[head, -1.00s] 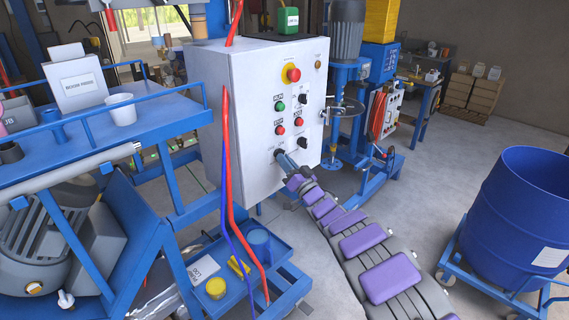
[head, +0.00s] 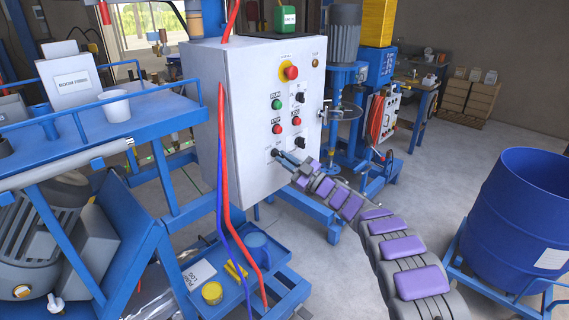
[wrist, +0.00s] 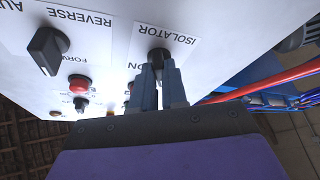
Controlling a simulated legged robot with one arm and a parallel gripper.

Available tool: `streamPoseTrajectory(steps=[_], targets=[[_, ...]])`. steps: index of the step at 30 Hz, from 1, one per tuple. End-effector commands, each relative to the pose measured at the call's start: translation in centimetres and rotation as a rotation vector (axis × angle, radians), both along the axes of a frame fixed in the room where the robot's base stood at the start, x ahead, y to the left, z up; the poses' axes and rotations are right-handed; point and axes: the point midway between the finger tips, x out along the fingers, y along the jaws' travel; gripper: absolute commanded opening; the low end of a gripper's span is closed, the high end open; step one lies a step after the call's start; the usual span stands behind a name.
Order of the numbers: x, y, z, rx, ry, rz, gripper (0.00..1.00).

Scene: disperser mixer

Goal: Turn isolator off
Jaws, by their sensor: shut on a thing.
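The isolator is a black rotary knob (wrist: 158,54) under the upside-down label "ISOLATOR" in the wrist view. In the head view the knob (head: 275,152) is at the lower left of the white control cabinet's (head: 252,180) front face. My gripper (wrist: 160,70) is shut on this knob, with one finger on each side. It also shows in the head view (head: 283,157), reaching the panel from the lower right. The fingers partly cover the knob and the text below it, so its exact setting is hard to read.
A red emergency stop (head: 291,72), green and red buttons and other black knobs are above on the panel. Red and blue hoses (head: 223,190) hang left of it. A blue drum (head: 520,215) stands at the right. Grey floor is open between drum and cabinet.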

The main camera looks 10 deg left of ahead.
Motion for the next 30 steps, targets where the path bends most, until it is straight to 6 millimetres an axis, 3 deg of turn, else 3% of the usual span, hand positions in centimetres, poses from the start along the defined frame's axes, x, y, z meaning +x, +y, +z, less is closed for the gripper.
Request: streamPoseTrajectory(steps=[12, 29, 30], targets=[[0.17, -0.07, -0.04, -0.118, -0.146, -0.001, 0.0], [0.12, -0.02, -0.07, -0.134, -0.166, 0.001, 0.0], [0.11, -0.02, -0.06, -0.134, -0.165, 0.001, 0.17]])
